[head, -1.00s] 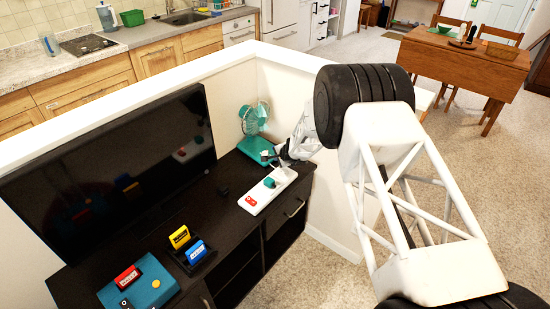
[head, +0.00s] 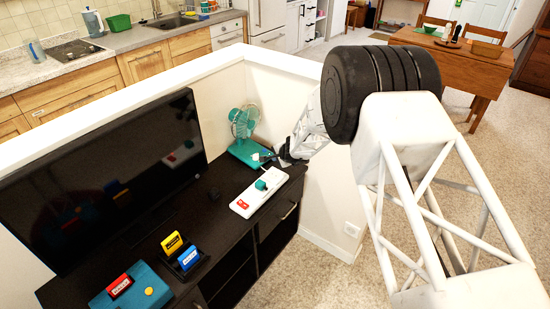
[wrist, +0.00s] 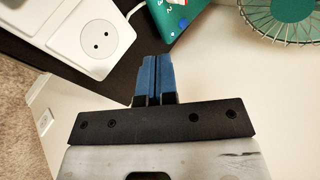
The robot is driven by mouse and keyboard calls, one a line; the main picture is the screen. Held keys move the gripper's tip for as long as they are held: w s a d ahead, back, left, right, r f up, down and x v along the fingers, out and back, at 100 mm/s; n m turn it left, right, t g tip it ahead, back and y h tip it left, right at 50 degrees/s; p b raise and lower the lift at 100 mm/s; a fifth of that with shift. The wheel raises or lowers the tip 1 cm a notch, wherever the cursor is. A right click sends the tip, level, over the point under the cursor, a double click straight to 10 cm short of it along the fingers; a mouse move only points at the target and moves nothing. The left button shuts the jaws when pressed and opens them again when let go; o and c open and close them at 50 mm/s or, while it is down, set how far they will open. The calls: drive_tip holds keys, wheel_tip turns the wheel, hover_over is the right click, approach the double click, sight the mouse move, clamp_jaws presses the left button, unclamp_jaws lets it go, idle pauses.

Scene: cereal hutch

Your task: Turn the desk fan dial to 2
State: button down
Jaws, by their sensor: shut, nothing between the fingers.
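The teal desk fan (head: 243,122) stands upright on the dark cabinet in the corner by the white wall. In the wrist view its wire cage (wrist: 285,18) is at top right. Its teal base (wrist: 163,22) is at top centre, with white marks and a blue round part (wrist: 183,23), probably the dial; I cannot read its setting. My gripper (wrist: 157,62) is shut and empty, its blue fingertips just short of the base's near edge in the picture. Contact cannot be judged. In the head view my gripper (head: 276,157) is just right of the fan base.
A white power strip (head: 247,197) with a teal plug lies in front of the fan; its socket (wrist: 98,40) shows at left in the wrist view. A television (head: 100,180) stands left. A teal console (head: 130,290) and coloured cartridges lie nearer. White walls close the corner.

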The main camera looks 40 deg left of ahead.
sight(256, 159)
idle(0.4)
drive_tip(key=s+a+n+t+h, duration=0.1)
drive_tip(key=s+a+t+h, duration=0.2)
drive_tip(key=s+a+h, duration=0.1)
drive_tip(key=shift+s+a+r+n+h, duration=0.2)
drive_tip(key=shift+s+r+n+h, duration=0.15)
drive_tip(key=shift+s, duration=0.55)
drive_tip(key=shift+f, duration=0.1)
drive_tip(key=x, duration=0.9)
drive_tip(key=shift+w+a+f, duration=0.15)
drive_tip(key=shift+w, duration=0.15)
drive_tip(key=shift+w+a, duration=0.3)
drive_tip(key=shift+a, duration=0.65)
drive_tip(key=shift+w+a, duration=0.3)
drive_tip(key=shift+a, duration=0.65)
